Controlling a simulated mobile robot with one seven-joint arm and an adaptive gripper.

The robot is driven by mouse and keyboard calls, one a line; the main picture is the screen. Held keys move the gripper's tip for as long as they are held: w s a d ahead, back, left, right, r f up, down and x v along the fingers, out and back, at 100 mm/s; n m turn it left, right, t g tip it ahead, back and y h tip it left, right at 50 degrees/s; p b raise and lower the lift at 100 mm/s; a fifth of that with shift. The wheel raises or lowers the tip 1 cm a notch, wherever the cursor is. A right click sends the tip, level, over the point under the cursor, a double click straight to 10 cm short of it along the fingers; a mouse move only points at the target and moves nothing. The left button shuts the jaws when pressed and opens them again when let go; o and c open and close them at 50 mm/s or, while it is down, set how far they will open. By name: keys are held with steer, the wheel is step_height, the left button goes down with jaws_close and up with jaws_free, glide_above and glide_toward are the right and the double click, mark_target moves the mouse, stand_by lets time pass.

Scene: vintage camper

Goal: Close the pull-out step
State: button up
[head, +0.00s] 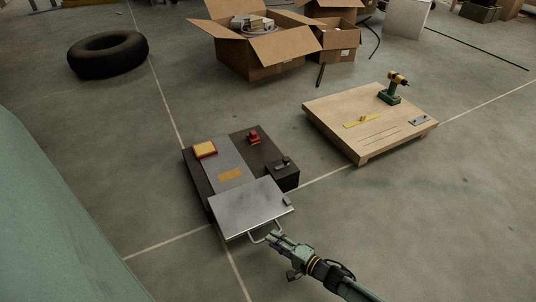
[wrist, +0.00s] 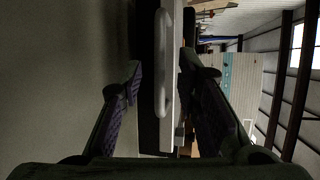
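The pull-out step is a flat silver plate (head: 250,205) that sticks out toward me from the front of a low dark unit (head: 196,172). A pale bar handle (head: 258,238) is on its front edge. My gripper (head: 272,239) is at the right part of this handle. In the wrist view, the handle (wrist: 160,75) runs upright in the picture between the two fingers of my gripper (wrist: 162,80). The fingers are open, with a gap on each side of the bar. Whether the fingertips reach past the bar is hard to tell.
On the unit are a yellow-topped red block (head: 205,149), a red item (head: 254,137) and a black item (head: 281,163). A low wooden platform (head: 350,139) with a green drill (head: 391,91) stands to the right. Cardboard boxes (head: 262,67) and a tire (head: 108,53) lie farther back.

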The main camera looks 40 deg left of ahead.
steer(key=shift+a+f, duration=0.15)
steer(key=shift+a, duration=0.7)
steer(key=shift+a+f, duration=0.15)
steer(key=shift+a, duration=0.7)
steer(key=shift+c, duration=0.6)
jaws_close()
